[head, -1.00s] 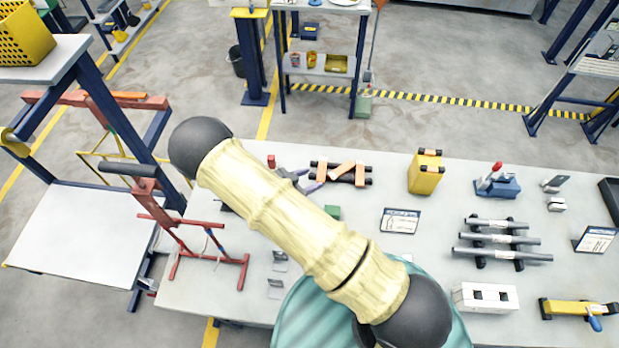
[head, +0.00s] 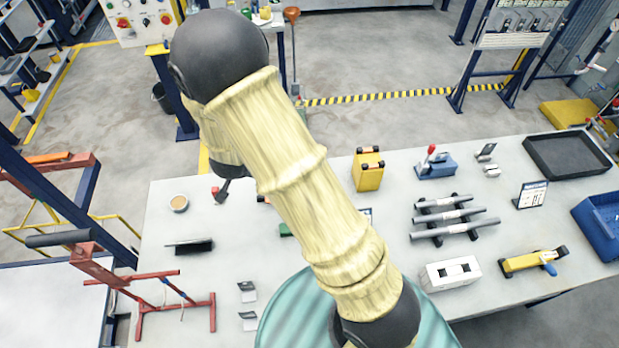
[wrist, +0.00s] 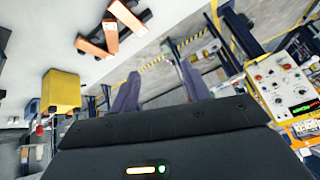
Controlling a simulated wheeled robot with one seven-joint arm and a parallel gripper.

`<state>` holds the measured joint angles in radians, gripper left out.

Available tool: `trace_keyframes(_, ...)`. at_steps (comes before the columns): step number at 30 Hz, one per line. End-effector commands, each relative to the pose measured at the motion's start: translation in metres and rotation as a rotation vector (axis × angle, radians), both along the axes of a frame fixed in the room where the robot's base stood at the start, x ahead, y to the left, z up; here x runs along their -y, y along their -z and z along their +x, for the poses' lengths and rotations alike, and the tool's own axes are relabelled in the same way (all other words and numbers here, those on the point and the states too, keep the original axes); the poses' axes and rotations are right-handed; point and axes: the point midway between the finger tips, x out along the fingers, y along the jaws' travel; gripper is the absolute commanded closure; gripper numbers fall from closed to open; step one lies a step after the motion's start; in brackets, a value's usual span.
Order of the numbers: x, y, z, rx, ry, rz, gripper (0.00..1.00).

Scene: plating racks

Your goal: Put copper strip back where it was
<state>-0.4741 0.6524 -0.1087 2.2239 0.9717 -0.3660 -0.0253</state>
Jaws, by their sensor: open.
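Copper strips show in the wrist view at the top: one (wrist: 127,17) at the right, one (wrist: 110,36) in the middle and one (wrist: 91,48) at the left. They lie on a dark rack (wrist: 142,18), and the middle strip sits at a different angle from the outer two. My gripper (wrist: 160,88) is open, with nothing between its fingers, and is apart from the strips.
A yellow block (head: 367,170) stands right of my arm. Grey bars on a stand (head: 447,218), a white block (head: 450,273) and a yellow tool (head: 533,262) are further right. A black brush (head: 190,246), a small bowl (head: 178,203) and a red frame (head: 150,290) are left.

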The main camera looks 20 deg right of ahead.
Motion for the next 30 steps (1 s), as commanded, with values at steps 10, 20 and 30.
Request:
trace_keyframes(10, 0.049, -0.084, -0.075, -0.175, -0.332, 0.07, 0.53)
trace_keyframes(20, 0.108, -0.121, -0.172, -0.364, -0.541, -0.054, 0.53)
trace_keyframes(30, 0.113, -0.122, -0.18, -0.385, -0.558, -0.071, 0.53)
